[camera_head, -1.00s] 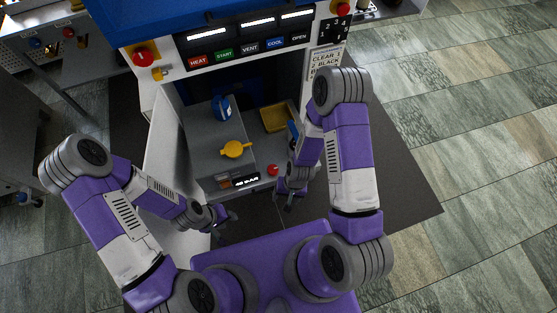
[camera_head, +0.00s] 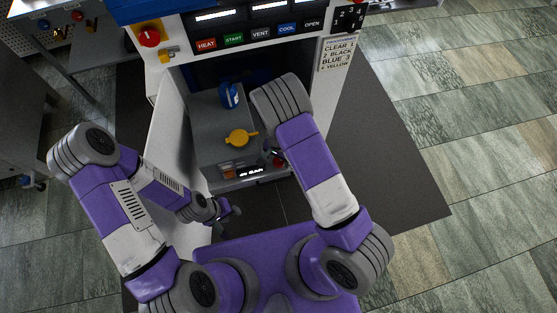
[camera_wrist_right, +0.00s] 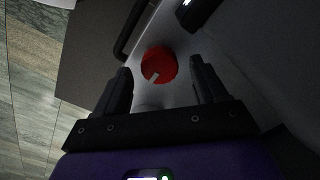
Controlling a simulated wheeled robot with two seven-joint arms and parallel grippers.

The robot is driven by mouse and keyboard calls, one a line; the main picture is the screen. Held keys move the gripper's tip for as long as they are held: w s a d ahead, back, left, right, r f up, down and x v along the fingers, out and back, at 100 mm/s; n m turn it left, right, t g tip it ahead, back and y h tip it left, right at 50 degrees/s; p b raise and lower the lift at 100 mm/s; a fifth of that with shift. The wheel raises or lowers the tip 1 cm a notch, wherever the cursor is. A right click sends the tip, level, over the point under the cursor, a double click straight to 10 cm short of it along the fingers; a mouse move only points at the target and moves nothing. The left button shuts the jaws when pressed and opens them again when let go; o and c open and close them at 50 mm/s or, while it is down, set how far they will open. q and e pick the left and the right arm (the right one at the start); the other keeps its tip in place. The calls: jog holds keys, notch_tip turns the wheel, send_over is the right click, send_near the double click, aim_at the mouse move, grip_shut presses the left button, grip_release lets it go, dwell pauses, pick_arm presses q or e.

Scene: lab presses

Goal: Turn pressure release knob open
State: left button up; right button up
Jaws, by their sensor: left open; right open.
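A round red knob (camera_wrist_right: 158,65) with a white mark shows in the right wrist view, on the grey front face of the press unit. In the head view the red knob (camera_head: 279,162) is partly hidden by my right arm. My right gripper (camera_wrist_right: 160,67) is open, with its fingers on either side of the knob in the picture; I cannot tell whether they touch it. My left gripper (camera_head: 230,212) is open and empty, low in front of the machine. A yellow knob with a handle (camera_head: 238,138) sits on top of the grey unit (camera_head: 210,130).
A blue part (camera_head: 228,95) stands behind the yellow knob. Above is a panel with labelled buttons (camera_head: 260,33), and another red knob (camera_head: 149,37) at its left. A white side panel (camera_head: 172,130) stands left of the unit. A dark bar shows in the wrist view (camera_wrist_right: 131,30).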

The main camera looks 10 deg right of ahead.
jog(key=shift+f, duration=0.65)
jog(key=c, duration=1.1)
jog(key=shift+o, duration=0.2)
